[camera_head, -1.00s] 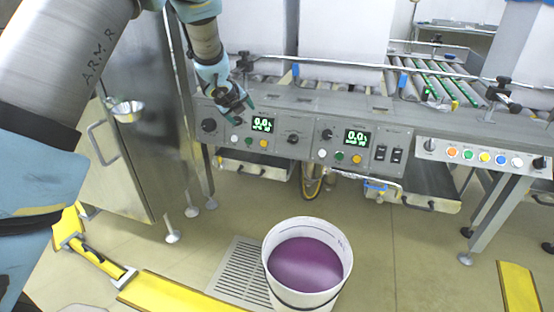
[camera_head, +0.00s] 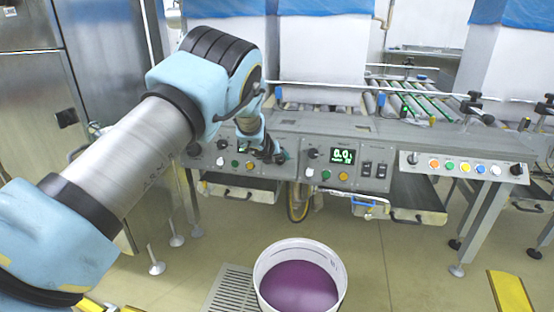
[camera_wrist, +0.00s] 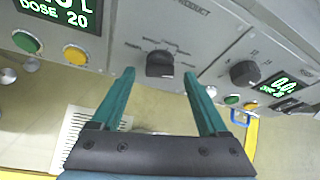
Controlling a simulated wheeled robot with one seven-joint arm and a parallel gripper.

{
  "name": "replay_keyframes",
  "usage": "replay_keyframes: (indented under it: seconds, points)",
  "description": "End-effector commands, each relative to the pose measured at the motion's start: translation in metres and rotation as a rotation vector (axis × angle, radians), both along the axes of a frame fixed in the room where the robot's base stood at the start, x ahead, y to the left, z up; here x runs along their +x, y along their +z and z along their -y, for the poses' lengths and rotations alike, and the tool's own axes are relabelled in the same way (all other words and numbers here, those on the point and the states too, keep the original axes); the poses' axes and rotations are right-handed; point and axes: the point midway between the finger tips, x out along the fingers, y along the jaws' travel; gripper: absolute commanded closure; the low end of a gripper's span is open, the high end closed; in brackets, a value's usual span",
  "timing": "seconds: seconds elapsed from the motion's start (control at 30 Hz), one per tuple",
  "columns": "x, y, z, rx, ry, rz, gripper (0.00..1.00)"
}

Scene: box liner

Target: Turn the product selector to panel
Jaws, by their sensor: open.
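The product selector (camera_wrist: 160,64) is a dark rotary knob on a grey panel under the word PRODUCT, seen in the wrist view. Small labels sit around it, too blurred to read. My gripper (camera_wrist: 158,80) is open, with its two green fingers on either side of the knob in the picture and nothing between them. I cannot tell how far the fingertips are from the panel. In the head view my gripper (camera_head: 275,155) is at the left control panel, and my arm hides the selector.
A second dark knob (camera_wrist: 244,73) sits right of the selector, beside a green display (camera_wrist: 286,84). Another display (camera_wrist: 66,12) is at upper left. In the head view, a bucket of purple liquid (camera_head: 300,285) stands on the floor below. A row of coloured buttons (camera_head: 465,167) is at right.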

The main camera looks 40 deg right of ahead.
Motion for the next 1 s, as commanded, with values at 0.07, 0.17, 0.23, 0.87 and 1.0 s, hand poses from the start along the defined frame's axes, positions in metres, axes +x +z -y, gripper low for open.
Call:
replay_keyframes:
  seconds: [0.07, 0.17, 0.23, 0.87, 1.0]
  points:
    - [0.0021, -0.0035, 0.0038, -0.002, 0.002, -0.001, 0.22]
    - [0.003, -0.0064, 0.0058, -0.001, 0.001, -0.001, 0.22]
    - [0.0032, -0.0068, 0.0065, -0.001, 0.002, -0.001, 0.22]
    - [0.003, -0.0066, 0.0063, -0.002, 0.002, -0.001, 0.72]
    - [0.003, -0.0066, 0.0063, -0.002, 0.002, -0.001, 0.88]
